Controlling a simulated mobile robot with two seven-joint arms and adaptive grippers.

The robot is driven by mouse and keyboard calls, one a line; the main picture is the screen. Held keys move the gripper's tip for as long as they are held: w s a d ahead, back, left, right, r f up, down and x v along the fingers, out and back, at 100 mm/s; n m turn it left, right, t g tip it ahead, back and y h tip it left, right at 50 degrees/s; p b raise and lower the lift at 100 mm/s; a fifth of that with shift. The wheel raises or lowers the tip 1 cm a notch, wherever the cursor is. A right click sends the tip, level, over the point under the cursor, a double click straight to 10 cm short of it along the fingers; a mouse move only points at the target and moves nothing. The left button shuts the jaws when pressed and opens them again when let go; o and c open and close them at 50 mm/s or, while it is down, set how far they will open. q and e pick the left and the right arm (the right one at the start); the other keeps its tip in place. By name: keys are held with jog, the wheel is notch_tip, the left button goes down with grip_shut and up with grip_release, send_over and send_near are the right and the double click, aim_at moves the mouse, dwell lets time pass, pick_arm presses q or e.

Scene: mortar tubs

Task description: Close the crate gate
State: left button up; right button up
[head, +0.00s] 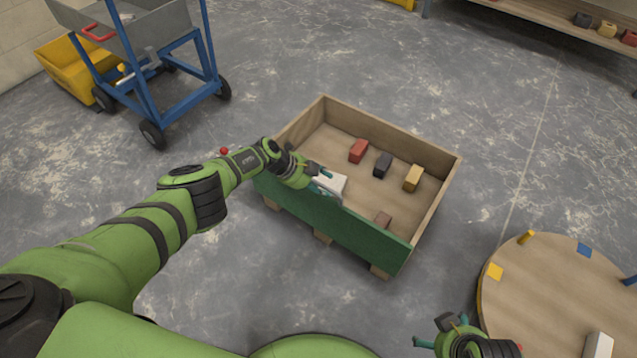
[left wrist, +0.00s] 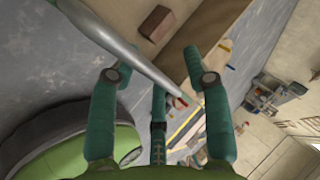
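The wooden crate (head: 390,128) stands on the floor in the middle of the head view. Its green gate (head: 345,227) stands upright across the near side, and its right end appears to meet the right wall. My arm covers part of its left end. My left gripper (head: 325,182) is at the gate's top edge, beside a pale grey piece whose nature I cannot tell. In the left wrist view its teal fingers (left wrist: 160,95) are spread, with a grey rod (left wrist: 140,55) crossing between them. My right gripper (head: 445,328) is low at the right, fingers apart and empty.
A round wooden table (head: 545,285) is at right. A blue-framed cart (head: 150,75) stands at upper left. The floor around the crate is clear.

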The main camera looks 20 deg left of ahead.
pick_arm(q)
jog(key=shift+w+a+r, duration=0.1)
jog(key=shift+w+r, duration=0.5)
jog(key=shift+w, duration=0.05)
jog(key=shift+a+r, duration=0.45)
jog(key=shift+a, duration=0.15)
jog(key=s+v, duration=0.2)
jog(key=v, duration=0.8)
jog(key=shift+f, duration=0.25)
jog(key=shift+d, duration=0.1)
